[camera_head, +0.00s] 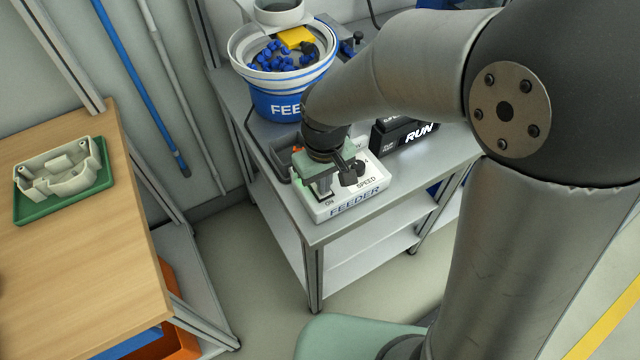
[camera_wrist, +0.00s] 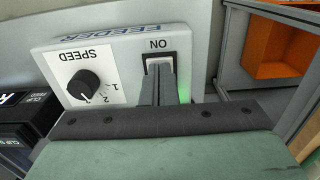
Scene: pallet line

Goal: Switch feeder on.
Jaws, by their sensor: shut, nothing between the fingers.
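The white feeder control box (camera_head: 345,212) stands on the grey metal table's front corner. In the wrist view, the box (camera_wrist: 200,37) appears upside down, with a black-framed white rocker switch (camera_wrist: 152,61) marked ON and a black SPEED knob (camera_wrist: 83,84). My gripper (camera_wrist: 159,70) is shut and empty. Its fingertips are at the rocker, apparently touching it, and hide part of it; I cannot tell which way the rocker is tipped. A green glow (camera_wrist: 185,88) shows on the box beside the fingers. In the head view my gripper (camera_head: 325,190) is over the box's left end.
The feeder bowl (camera_head: 275,104), with blue parts and a yellow piece, stands behind the box. A black RUN display (camera_head: 392,139) is to the right. A wooden bench (camera_head: 90,220) with a grey casing (camera_head: 60,171) on a green tray (camera_head: 65,204) stands left, across a floor gap.

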